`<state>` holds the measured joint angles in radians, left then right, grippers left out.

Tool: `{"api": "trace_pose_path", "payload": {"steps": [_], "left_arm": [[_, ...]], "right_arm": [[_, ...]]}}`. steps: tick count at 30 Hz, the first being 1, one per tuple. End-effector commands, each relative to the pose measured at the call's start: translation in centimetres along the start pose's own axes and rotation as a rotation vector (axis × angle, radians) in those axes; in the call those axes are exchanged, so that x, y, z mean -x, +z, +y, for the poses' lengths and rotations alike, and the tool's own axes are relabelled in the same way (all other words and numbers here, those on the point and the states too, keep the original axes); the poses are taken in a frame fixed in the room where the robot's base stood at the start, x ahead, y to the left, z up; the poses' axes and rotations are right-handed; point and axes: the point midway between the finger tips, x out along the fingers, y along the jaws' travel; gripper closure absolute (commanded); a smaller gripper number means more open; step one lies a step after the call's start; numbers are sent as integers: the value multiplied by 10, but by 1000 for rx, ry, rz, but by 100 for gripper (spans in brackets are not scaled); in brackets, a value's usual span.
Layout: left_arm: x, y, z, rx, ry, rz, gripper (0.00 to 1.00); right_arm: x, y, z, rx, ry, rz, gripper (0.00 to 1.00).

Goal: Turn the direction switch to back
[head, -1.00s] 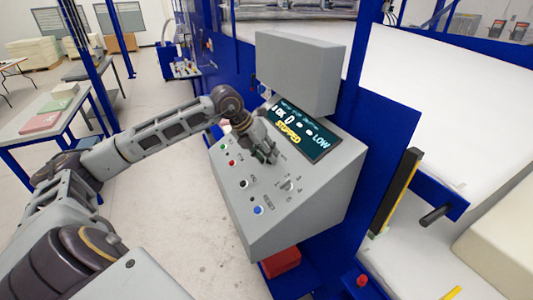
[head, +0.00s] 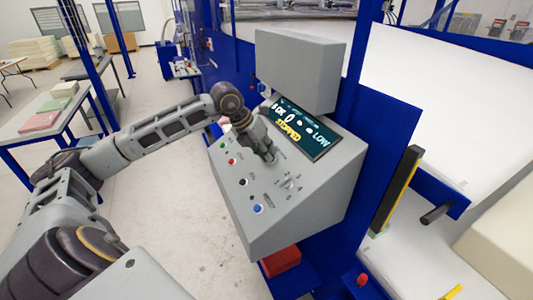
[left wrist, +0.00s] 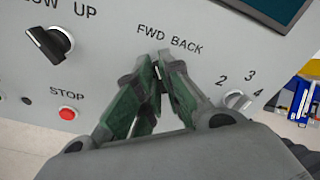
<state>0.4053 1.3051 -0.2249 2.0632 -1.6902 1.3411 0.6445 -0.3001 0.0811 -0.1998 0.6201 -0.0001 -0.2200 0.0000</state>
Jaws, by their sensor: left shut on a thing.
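The grey control panel (head: 300,205) carries the direction switch, labelled FWD and BACK in the left wrist view. My left gripper (head: 269,158) is at the upper part of the panel, below the screen. In the left wrist view the left gripper (left wrist: 158,75) has its fingertips together just under the FWD BACK label, shut on the direction switch. The fingers hide the knob, so I cannot tell which way it points. My right gripper is not in view.
The screen (head: 303,130) reads STOPPED and LOW. A red STOP button (left wrist: 67,113), a black knob (left wrist: 50,42) and a numbered selector (left wrist: 237,100) surround the switch. A blue button (head: 258,209) is lower on the panel. A yellow-black post (head: 398,190) stands to the right.

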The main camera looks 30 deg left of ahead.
Motion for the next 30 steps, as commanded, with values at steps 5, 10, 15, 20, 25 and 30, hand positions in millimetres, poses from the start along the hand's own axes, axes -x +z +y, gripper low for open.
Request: {"api": "trace_pose_path", "payload": {"steps": [5, 10, 15, 20, 25, 30], "left_arm": [[-1, 0, 0, -96, 4, -3, 100], [-1, 0, 0, -221, 11, -4, 100], [-1, 0, -1, -362, 18, -4, 100], [-1, 0, -1, -496, 24, -4, 100], [-1, -1, -2, -637, 31, -4, 100], [-1, -1, -3, -778, 37, -4, 100]], "right_arm": [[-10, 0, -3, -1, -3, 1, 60], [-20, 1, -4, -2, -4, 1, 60], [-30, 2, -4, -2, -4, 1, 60], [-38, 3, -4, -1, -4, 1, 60], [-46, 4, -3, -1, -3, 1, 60], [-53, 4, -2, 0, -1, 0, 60]]}}
